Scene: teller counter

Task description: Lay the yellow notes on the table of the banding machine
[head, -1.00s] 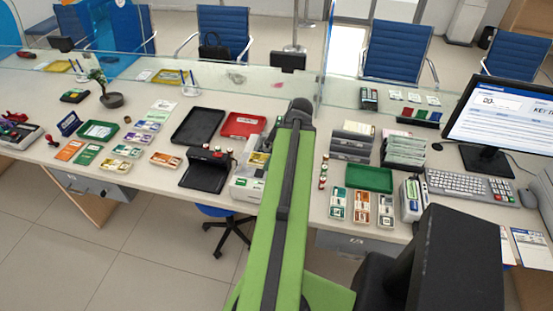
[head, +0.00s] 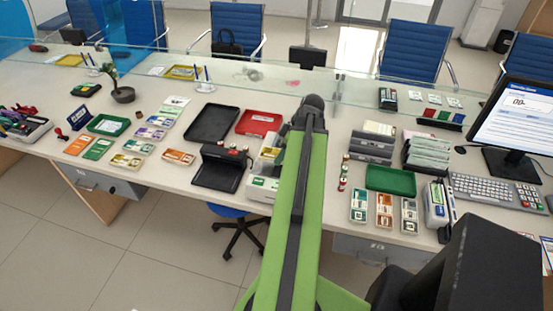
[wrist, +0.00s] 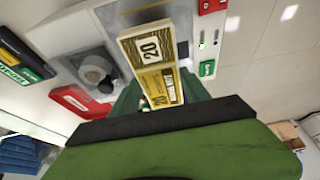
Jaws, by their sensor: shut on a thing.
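The yellow notes (wrist: 158,70), a bundle marked 20, show in the wrist view just beyond my gripper (wrist: 158,98). My gripper is shut on them, with its dark green fingers at either side of the near end. A white and grey machine (wrist: 195,28), which looks like the banding machine, lies behind the notes. I cannot tell whether the notes touch it. In the head view the white machine (head: 262,188) stands at the counter's front edge, partly covered by my green arm. My gripper is hidden there.
A black device (head: 220,170) stands left of the white machine. Black (head: 211,123) and red (head: 258,123) trays lie behind. A green tray (head: 390,180) and grey boxes (head: 371,146) are to the right. A glass screen runs along the back.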

